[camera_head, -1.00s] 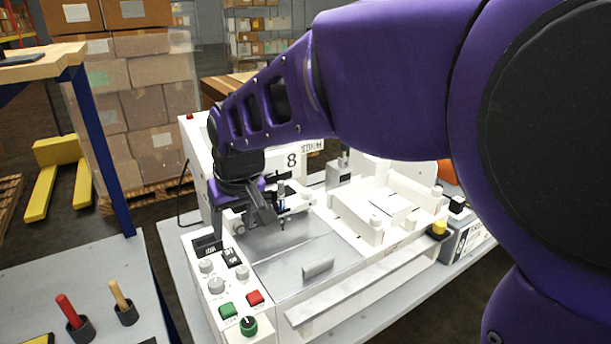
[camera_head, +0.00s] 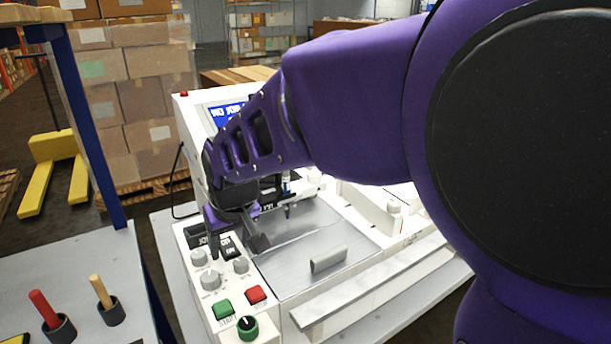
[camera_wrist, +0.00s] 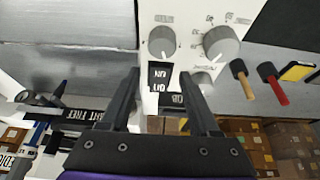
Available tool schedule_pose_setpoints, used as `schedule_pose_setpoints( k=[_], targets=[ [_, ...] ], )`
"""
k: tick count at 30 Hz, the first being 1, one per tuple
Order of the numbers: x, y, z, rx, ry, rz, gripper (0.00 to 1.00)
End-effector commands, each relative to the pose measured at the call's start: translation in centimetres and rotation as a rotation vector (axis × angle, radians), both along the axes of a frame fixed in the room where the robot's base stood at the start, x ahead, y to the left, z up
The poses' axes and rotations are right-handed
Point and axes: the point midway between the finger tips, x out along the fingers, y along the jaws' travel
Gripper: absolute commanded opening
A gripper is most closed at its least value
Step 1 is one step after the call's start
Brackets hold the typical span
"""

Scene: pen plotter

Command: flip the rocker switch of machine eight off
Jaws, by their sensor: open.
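In the wrist view the rocker (camera_wrist: 159,76) lies between my two fingertips in the picture, with "ON" readable upside down. Which half is pressed in I cannot tell. My gripper (camera_head: 238,246) is open, its dark fingers over the panel around the switch area; it also shows in the wrist view (camera_wrist: 160,73). Whether a finger touches the panel is unclear. The white plotter machine (camera_head: 190,115) has a blue screen; its number is hidden now.
Grey knobs (camera_head: 210,280), a green button (camera_head: 222,310), a red button (camera_head: 256,294) and a green-ringed dial (camera_head: 247,327) are close below the switch. A grey handle (camera_head: 328,259) stands on the plate at right. A side table (camera_head: 90,265) holds two upright sticks.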

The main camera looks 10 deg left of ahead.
Motion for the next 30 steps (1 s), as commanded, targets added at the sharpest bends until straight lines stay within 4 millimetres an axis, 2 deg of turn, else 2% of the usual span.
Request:
schedule_pose_setpoints(
  k=[3,12,14,23,30],
  targets=[
    [0.0,0.0,0.0,0.000,0.000,0.000,0.62],
    [0.0,0.0,0.0,0.000,0.000,0.000,0.09],
    [0.0,0.0,0.0,0.000,0.000,0.000,0.00],
    [0.1,0.1,0.5,-0.014,0.016,0.000,0.00],
    [0.5,0.3,1.1,-0.090,0.105,-0.002,0.00]
  ],
)
